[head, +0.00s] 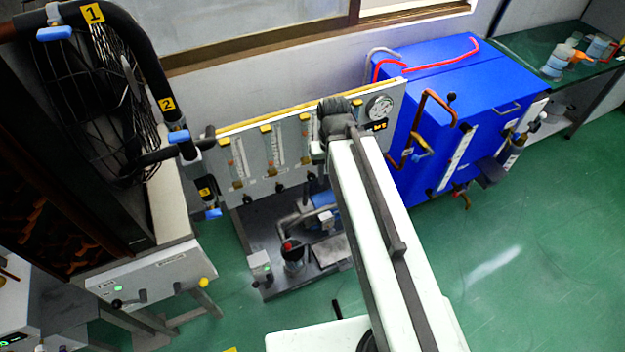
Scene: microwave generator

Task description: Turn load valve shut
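No valve carries a readable "load" label, so I cannot tell which one is the load valve. On the left, a thick black pipe has blue-handled valves: one by tag 1 (54,33), one by tag 2 (179,136) and one by tag 3 (213,213). A grey panel (225,142) with flow tubes and small dark knobs stands in the middle. My white arm reaches up from the bottom to its dark end joint in front of this panel. My gripper's fingers cannot be made out there, and part of the panel is hidden behind the arm.
A blue cabinet (465,85) with copper pipes and a red hose stands right of the panel. A pump (322,215) sits on the low dark base below the panel. A caged fan (95,95) is at the left. Green floor (540,240) is clear at the right.

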